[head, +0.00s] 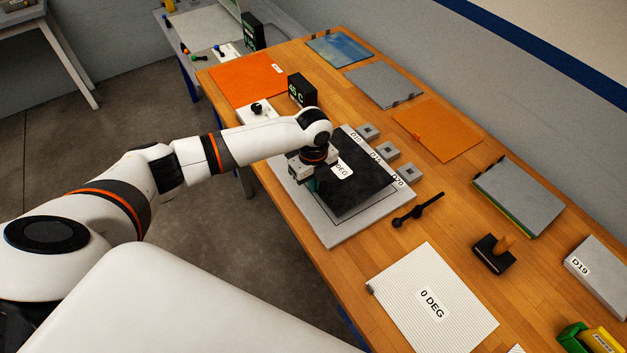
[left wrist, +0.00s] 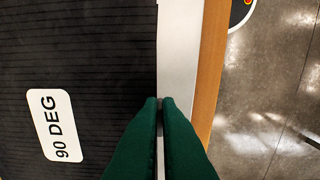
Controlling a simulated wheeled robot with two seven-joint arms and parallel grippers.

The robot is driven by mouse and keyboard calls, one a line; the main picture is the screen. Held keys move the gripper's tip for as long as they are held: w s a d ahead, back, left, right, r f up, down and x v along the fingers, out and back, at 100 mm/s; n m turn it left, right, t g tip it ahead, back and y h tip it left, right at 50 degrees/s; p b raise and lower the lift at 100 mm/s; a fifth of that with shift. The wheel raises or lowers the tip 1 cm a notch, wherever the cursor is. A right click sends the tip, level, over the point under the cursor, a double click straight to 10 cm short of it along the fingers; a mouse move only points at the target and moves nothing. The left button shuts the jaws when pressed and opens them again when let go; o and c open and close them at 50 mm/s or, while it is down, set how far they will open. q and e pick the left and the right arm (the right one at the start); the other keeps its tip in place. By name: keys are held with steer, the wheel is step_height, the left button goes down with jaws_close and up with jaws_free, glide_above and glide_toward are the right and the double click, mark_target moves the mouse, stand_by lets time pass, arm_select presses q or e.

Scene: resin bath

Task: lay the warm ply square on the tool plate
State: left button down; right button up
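The ply square (head: 362,186) is black and ribbed with a white "90 DEG" label; the left wrist view shows it large at left (left wrist: 80,60). It is over the grey tool plate (head: 340,236), set towards its right side, with bare plate along its near and left edges. I cannot tell whether it lies flat or hovers slightly. My left gripper (head: 312,184) is at its left edge, green fingers (left wrist: 160,101) nearly together and seemingly shut on that edge; the grip point is hidden. My right gripper is not in view.
Small grey blocks (head: 387,151) line the plate's far side. A black handled tool (head: 418,209) and a white "0 DEG" sheet (head: 450,315) lie to the right. An orange mat (head: 245,80) and a "45 C" display (head: 301,90) are behind the arm.

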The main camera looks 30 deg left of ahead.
arm_select(q)
steer(key=shift+f+b, duration=1.05)
steer(key=shift+f, duration=1.15)
steer(key=c, duration=1.6)
jaws_free()
steer(key=shift+o, duration=0.2)
steer(key=shift+r, duration=0.1)
steer(key=shift+r+p, duration=2.4)
steer(key=shift+p, duration=0.1)
steer(key=shift+r+p, duration=0.9)
steer(key=shift+r, duration=0.2)
